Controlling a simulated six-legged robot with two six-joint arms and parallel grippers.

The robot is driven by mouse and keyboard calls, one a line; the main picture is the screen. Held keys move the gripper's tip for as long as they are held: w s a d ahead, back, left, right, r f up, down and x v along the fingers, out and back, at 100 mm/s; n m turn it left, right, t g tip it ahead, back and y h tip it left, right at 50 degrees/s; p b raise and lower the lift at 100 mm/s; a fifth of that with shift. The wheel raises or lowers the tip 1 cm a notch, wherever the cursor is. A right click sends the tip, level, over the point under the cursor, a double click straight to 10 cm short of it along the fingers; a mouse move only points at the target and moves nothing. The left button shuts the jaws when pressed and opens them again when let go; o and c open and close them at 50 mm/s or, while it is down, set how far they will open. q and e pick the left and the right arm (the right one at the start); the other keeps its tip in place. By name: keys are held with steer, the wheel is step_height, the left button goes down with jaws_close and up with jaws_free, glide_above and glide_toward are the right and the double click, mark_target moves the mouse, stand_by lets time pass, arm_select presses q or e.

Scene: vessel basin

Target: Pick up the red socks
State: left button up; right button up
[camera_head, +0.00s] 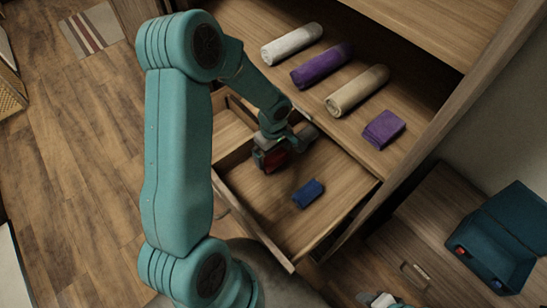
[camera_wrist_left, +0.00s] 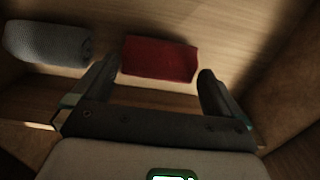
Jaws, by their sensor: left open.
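The red socks (camera_head: 274,161) lie in the open drawer as a folded bundle, mostly covered by my gripper in the head view. My left gripper (camera_head: 281,153) is over them, pointing down into the drawer. In the left wrist view, the red socks (camera_wrist_left: 160,59) lie on the wooden drawer floor, ahead of and between the two open fingers of my left gripper (camera_wrist_left: 156,74). I cannot tell whether the fingers touch them. A small part of what seems to be my right gripper (camera_head: 382,300) shows at the bottom edge; its jaws cannot be made out.
A grey bundle (camera_wrist_left: 48,43) lies left of the red socks, and a blue bundle (camera_head: 308,193) lies nearby in the drawer (camera_head: 337,214). The shelf above holds rolled towels (camera_head: 322,64) and a purple folded cloth (camera_head: 384,129). A teal open box (camera_head: 497,240) stands at right.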

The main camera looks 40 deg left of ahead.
arm_select(q)
step_height(320, 180, down, 2)
steer(key=shift+f, duration=0.25)
steer(key=c, duration=0.7)
steer(key=shift+o, duration=0.2)
steer(key=shift+r, duration=0.1)
